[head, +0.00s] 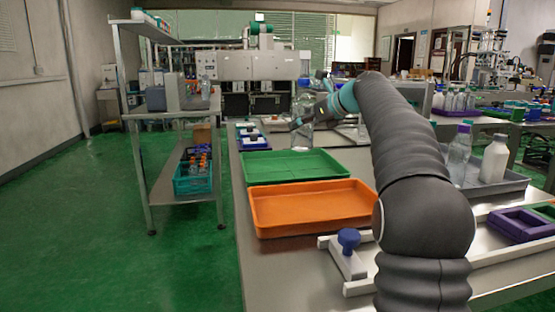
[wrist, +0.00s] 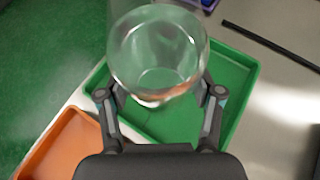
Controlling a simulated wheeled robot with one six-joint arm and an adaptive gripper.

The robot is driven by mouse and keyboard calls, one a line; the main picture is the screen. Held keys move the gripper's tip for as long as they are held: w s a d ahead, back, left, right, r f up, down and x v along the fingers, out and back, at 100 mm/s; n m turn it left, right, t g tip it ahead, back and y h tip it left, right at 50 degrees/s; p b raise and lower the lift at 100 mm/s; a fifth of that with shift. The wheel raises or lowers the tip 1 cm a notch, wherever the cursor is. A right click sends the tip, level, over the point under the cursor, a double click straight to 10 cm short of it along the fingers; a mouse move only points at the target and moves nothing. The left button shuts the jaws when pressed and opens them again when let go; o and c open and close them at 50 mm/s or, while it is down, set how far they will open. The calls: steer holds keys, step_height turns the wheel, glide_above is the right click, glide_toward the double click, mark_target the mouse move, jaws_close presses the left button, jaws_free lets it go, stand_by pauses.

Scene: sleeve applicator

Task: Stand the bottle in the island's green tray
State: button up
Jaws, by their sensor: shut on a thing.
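A clear, see-through bottle (head: 302,104) is upright in my gripper (head: 308,119), at the far edge of the green tray (head: 292,168) in the head view. In the wrist view the bottle (wrist: 157,52) is seen from above, between the two fingers of my gripper (wrist: 161,94). The green tray (wrist: 238,72) lies beneath it there and looks empty. My gripper is shut on the bottle. I cannot tell whether the bottle's base touches anything.
An orange tray (head: 310,207) lies in front of the green one. At right, a grey tray (head: 512,184) holds a clear bottle (head: 459,154) and a white bottle (head: 494,158). A blue-knobbed fixture (head: 348,252) stands in front. A shelf rack (head: 176,112) stands left across the green floor.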

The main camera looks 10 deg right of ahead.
mark_target(303, 140)
steer(key=shift+w+a+f+b, duration=0.35)
steer(key=shift+a+f+b, duration=0.15)
steer(key=shift+a+f, duration=0.9)
steer(key=shift+w+a+f+b, duration=0.45)
steer(key=shift+a+f, duration=0.75)
steer(key=shift+f, duration=0.3)
steer(key=shift+w+a+f+b, duration=0.3)
steer(key=shift+a+f+b, duration=0.2)
steer(key=shift+a+f, duration=0.9)
steer(key=shift+d+f, duration=0.1)
steer(key=shift+f, duration=0.1)
steer(key=o, duration=1.6)
steer(key=shift+f, duration=0.1)
steer(key=shift+o, duration=0.2)
steer(key=shift+r, duration=0.25)
steer(key=v, duration=1.2)
steer(key=shift+f, duration=0.2)
